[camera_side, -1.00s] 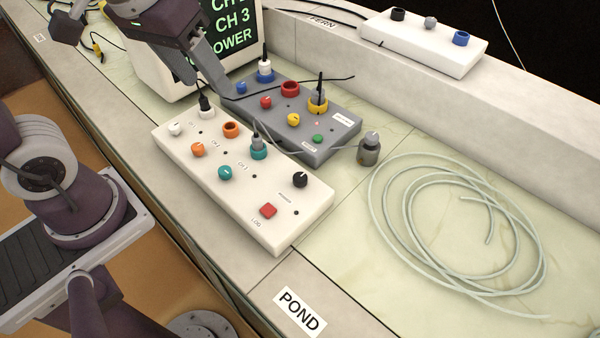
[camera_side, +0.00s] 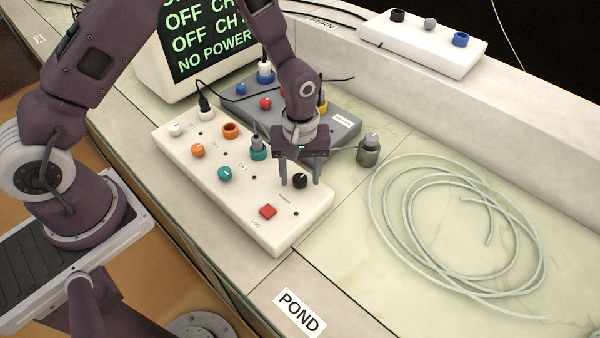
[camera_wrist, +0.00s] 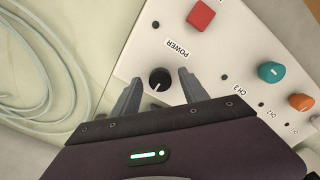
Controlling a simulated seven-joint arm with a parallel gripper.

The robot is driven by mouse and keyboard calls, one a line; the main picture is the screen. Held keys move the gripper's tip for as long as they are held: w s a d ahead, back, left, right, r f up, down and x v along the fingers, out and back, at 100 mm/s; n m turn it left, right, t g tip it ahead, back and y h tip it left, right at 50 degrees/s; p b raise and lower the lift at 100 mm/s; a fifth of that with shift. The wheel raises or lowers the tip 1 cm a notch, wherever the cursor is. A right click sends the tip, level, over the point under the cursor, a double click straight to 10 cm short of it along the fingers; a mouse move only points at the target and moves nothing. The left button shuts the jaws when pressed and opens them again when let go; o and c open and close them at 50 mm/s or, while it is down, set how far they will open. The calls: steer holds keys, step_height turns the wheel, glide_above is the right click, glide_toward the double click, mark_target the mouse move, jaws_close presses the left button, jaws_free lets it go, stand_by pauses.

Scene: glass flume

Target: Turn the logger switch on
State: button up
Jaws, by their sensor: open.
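The white logger box (camera_side: 240,210) lies on the bench with coloured knobs and a red button (camera_side: 268,211) labelled LOG. Its black knob (camera_side: 300,181) stands near the right end; in the wrist view the black knob (camera_wrist: 159,79) is beside the word POWER, with a white pointer line. My gripper (camera_side: 299,184) is open, pointing down over the box. Its two fingers (camera_wrist: 158,92) straddle the black knob, apart from it as far as I can tell. The screen (camera_side: 208,35) reads OFF on channel lines and NO POWER.
A grey box (camera_side: 345,125) with knobs and plugs stands behind the white box, partly hidden by my arm. A grey plug (camera_side: 369,150) stands to the right. A coil of pale tubing (camera_side: 375,205) lies on the bench at right. Another white box (camera_side: 425,45) sits on the ledge.

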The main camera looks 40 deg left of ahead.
steer(key=shift+f, duration=0.1)
steer(key=shift+c, duration=0.4)
jaws_close()
steer(key=m, duration=0.9)
steer(key=shift+m, duration=0.3)
steer(key=m, duration=0.4)
steer(key=shift+m, duration=2.1)
